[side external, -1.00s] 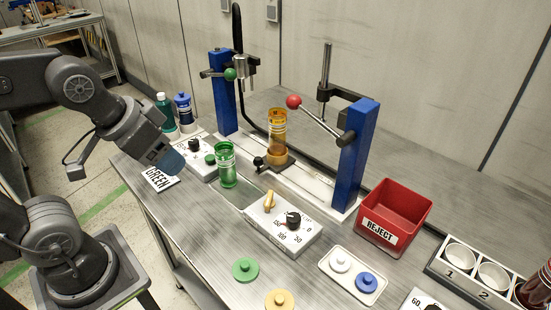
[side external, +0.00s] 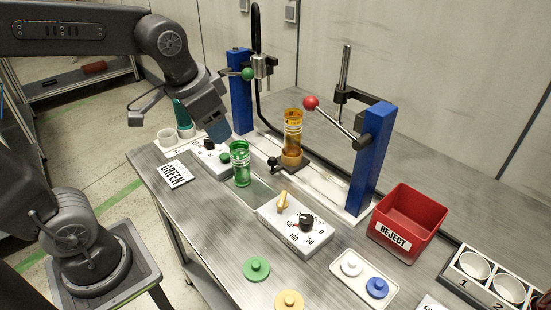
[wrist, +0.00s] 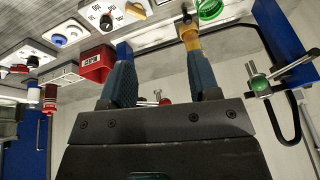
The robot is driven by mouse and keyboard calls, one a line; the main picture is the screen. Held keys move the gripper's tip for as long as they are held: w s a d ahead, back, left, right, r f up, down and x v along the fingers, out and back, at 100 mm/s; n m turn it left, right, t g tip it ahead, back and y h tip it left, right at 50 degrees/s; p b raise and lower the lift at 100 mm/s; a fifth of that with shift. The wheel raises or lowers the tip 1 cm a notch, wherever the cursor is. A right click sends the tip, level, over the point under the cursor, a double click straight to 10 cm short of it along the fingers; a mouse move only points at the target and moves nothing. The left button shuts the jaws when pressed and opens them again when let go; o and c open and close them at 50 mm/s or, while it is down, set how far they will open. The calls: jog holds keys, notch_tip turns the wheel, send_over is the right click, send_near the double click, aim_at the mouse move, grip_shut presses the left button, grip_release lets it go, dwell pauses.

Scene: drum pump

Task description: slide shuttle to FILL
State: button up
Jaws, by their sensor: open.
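The shuttle (side external: 289,162) is a dark carriage with a black knob (side external: 273,162), on a pale rail (side external: 327,186) between two blue posts. An amber cylinder (side external: 293,128) stands upright on it. No FILL marking is readable. My gripper (side external: 220,134) is above the table's left end, left of the shuttle and apart from it. In the wrist view, my gripper (wrist: 158,52) has its two blue fingers spread with nothing held between them. The amber cylinder (wrist: 191,40) shows beyond one fingertip there.
A green cylinder (side external: 240,163) stands in front of the rail. The left post (side external: 240,90) carries a green-knobbed lever, the right post (side external: 371,160) a red-knobbed one (side external: 311,102). A dial box (side external: 299,228) and a red REJECT bin (side external: 408,222) lie to the right.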

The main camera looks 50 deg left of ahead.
jog(key=w+a+f+m+g, duration=0.2)
jog(key=w, duration=0.8)
jog(key=m+g+y, duration=0.1)
jog(key=m, duration=0.1)
send_near(273, 158)
jog(key=f, duration=0.6)
jog(key=a+f, duration=0.1)
jog(key=f, duration=0.2)
jog(key=shift+w+a+f, duration=0.1)
jog(key=shift+w+f, duration=0.25)
jog(key=shift+w, duration=0.05)
jog(key=shift+c, duration=0.4)
grip_shut()
